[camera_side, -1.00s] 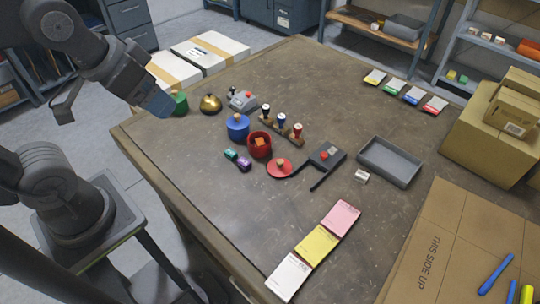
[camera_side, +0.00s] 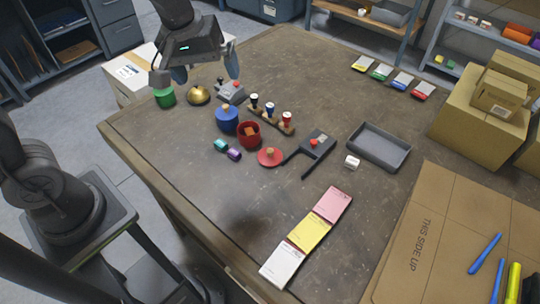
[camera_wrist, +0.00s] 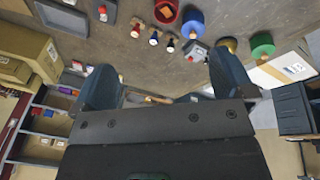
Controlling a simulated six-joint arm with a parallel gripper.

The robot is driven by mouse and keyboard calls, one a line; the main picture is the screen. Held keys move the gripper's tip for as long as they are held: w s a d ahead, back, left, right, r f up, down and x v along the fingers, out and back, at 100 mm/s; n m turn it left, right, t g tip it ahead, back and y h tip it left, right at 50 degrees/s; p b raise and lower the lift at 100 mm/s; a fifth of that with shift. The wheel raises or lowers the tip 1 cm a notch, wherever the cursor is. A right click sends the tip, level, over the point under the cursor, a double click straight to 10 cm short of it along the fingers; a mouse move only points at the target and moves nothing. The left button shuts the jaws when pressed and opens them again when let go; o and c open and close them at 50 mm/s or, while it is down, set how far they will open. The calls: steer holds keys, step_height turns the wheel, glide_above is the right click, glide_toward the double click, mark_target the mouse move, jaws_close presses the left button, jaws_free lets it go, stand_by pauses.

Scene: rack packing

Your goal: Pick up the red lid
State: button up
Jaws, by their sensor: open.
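The red lid (camera_side: 270,157), a flat disc with a small wooden knob, lies on the table in the side view. It sits in front of the red pot (camera_side: 249,135), which is open and has an orange-brown thing inside. The red lid does not show clearly in the wrist view, where the red pot (camera_wrist: 166,12) is at the top edge. My gripper (camera_side: 203,76) is open and empty, raised above the far left part of the table, well away from the lid. In the wrist view its two fingers (camera_wrist: 165,92) stand wide apart.
A blue pot (camera_side: 227,120), green pot (camera_side: 165,97), brass bell (camera_side: 198,95) and stamp rack (camera_side: 271,119) stand behind the lid. A black device (camera_side: 314,146) is close to its right, then a grey tray (camera_side: 379,146). Teal and purple pieces (camera_side: 227,149) lie left. The front-left table is clear.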

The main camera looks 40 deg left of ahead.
steer(key=w+d+f+n+g, duration=0.25)
steer(key=w+f+n, duration=0.25)
steer(key=w+f, duration=0.25)
steer(key=n, duration=0.3)
glide_toward(269, 149)
steer(key=shift+n+g, duration=0.25)
steer(key=shift+n, duration=0.05)
steer(key=f, duration=1.1)
steer(key=shift+w+d, duration=0.15)
steer(key=shift+w, duration=0.05)
steer(key=shift+c, duration=0.3)
steer(key=c, duration=0.9)
steer(key=shift+o, duration=0.2)
steer(key=shift+r, duration=0.1)
